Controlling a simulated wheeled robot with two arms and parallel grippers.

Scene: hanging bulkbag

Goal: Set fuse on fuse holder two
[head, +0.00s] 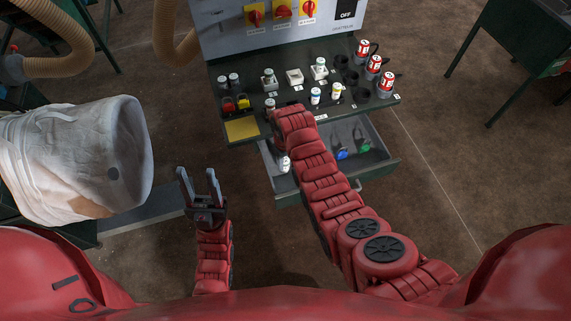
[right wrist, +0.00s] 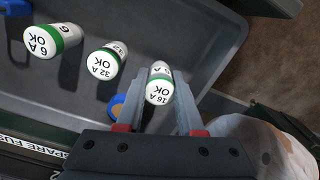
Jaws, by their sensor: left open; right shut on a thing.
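My right gripper (right wrist: 160,78) is shut on a white fuse (right wrist: 158,92) with a green band, marked "16 A OK", over the drawer. In the head view my right arm hides this gripper. Three fuse holders stand in a row on the panel top. The left holder (head: 269,82) and right holder (head: 319,73) carry white fuses; the middle holder (head: 294,77) looks empty. Their numbers are too small to read. My left gripper (head: 200,190) is open and empty, left of the drawer.
The open grey drawer (head: 373,172) holds other fuses, including a 32 A (right wrist: 104,62) and a 6 A (right wrist: 48,42). A white bulk bag (head: 75,160) hangs left. Floor right of the drawer is clear.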

